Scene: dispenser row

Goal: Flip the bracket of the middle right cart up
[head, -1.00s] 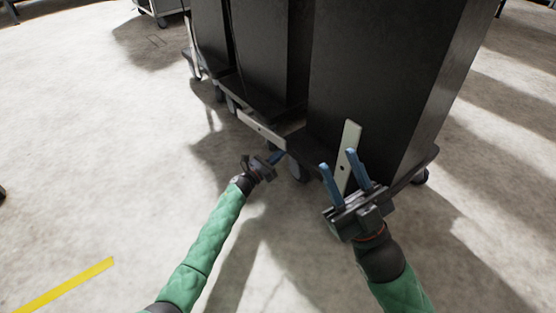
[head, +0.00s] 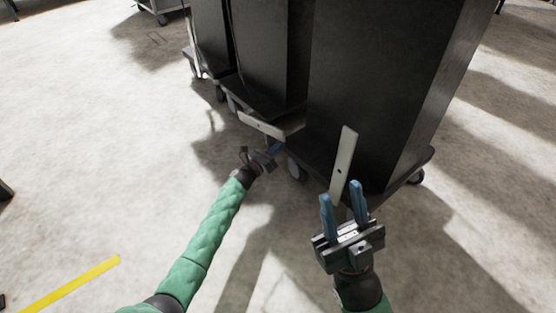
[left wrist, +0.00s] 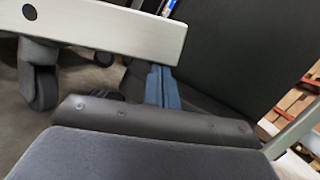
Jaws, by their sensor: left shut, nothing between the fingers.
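The middle cart (head: 268,50) is a tall black box on a wheeled base. Its pale metal bracket (head: 258,124) lies low across its front, sloping slightly down to the right. My left gripper (head: 277,149) is shut and empty, just below the bracket's right end. In the left wrist view the bracket (left wrist: 95,30) crosses the top left, and the blue fingers (left wrist: 162,88) are together under its end, which hides part of them; contact is unclear. My right gripper (head: 340,191) is open and empty, in front of the nearest cart.
The nearest cart (head: 385,80) stands at right with its bracket (head: 344,160) raised steeply. The far cart (head: 208,35) is at left, with a bracket (head: 193,45) standing upright. Open concrete floor lies to the left, with a yellow line (head: 70,284).

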